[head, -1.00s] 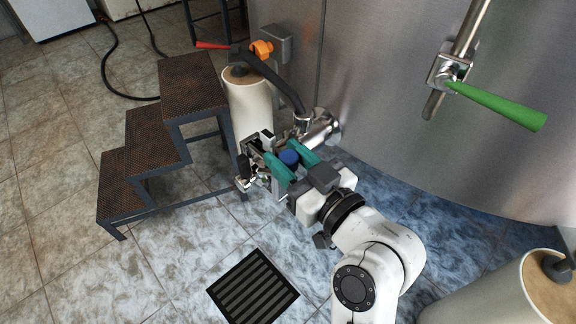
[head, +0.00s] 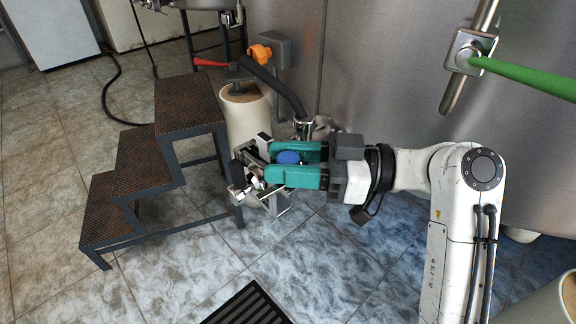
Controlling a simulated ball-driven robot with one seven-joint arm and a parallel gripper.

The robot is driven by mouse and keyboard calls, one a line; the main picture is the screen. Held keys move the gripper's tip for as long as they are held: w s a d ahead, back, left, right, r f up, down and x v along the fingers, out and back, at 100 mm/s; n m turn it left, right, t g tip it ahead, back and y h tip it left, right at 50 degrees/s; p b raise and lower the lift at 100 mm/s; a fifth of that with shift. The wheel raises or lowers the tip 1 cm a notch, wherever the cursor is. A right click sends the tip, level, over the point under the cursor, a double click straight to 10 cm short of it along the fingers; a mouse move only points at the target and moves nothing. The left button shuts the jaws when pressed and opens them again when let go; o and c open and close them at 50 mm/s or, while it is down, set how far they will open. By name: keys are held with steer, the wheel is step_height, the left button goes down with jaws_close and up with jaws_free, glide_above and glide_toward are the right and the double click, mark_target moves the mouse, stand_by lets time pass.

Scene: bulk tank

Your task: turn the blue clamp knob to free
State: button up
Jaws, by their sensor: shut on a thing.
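The blue clamp knob (head: 288,157) shows in the head view near the middle, between the teal fingers of my gripper (head: 294,166). My gripper is shut on the knob, with one finger on its far side and one on its near side. The fingers lie nearly level across the picture, pointing left. Metal clamp and valve fittings (head: 247,177) show just left of the fingertips. The knob's lower part and much of the clamp are hidden by my fingers.
The steel tank (head: 390,80) fills the back right, with a green-handled lever (head: 525,76) on it. Brown steps (head: 150,150) stand left. A red lever (head: 208,62), orange knob (head: 259,52) and dark hose (head: 275,85) are behind. A floor grate (head: 250,305) lies in front.

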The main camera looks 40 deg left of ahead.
steer(key=shift+f+n+g+h, duration=0.15)
steer(key=shift+n+g+h, duration=0.25)
steer(key=shift+g, duration=0.1)
steer(key=o, duration=0.8)
steer(key=shift+w+d, duration=0.1)
steer(key=shift+c, duration=0.2)
steer(key=shift+o, duration=0.9)
steer(key=shift+m+t+y, duration=0.3)
steer(key=shift+t, duration=0.1)
